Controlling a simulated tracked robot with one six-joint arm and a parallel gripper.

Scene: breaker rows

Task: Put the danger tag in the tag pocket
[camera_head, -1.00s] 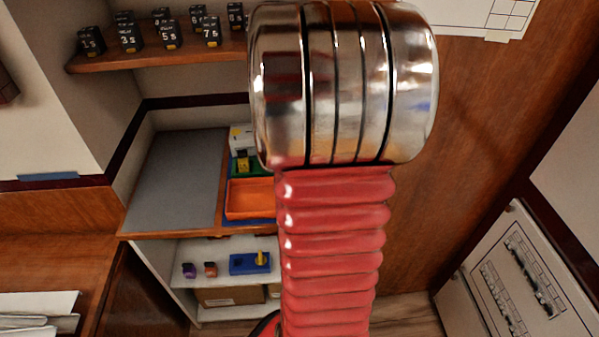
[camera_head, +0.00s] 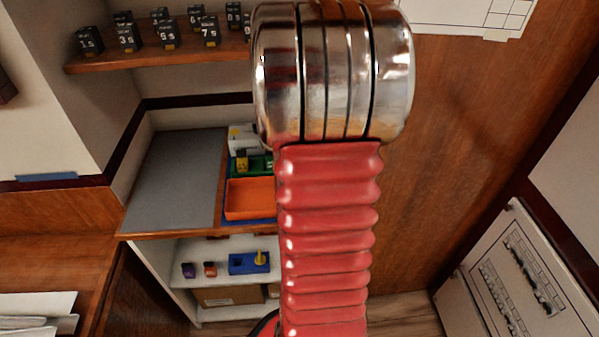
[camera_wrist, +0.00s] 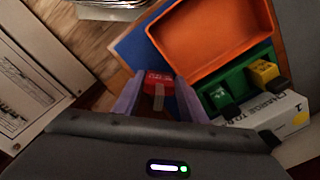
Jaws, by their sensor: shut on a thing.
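My gripper (camera_wrist: 158,98) shows in the wrist view, its two purple fingers shut on a small red tag (camera_wrist: 158,82) with pale writing. The tag is held in the air above the wooden floor and blue mat area, left of the orange tray. In the head view my own red and metal arm fills the middle, and the gripper and tag are hidden. I cannot pick out a tag pocket for sure in either view.
The orange tray (camera_head: 250,211) sits beside a green holder (camera_wrist: 236,79) with green and yellow pieces and a white box (camera_wrist: 284,110). A grey mat (camera_head: 178,180) is bare. White panels with breaker rows (camera_head: 527,262) stand at right. Numbered black blocks (camera_head: 168,34) line a shelf.

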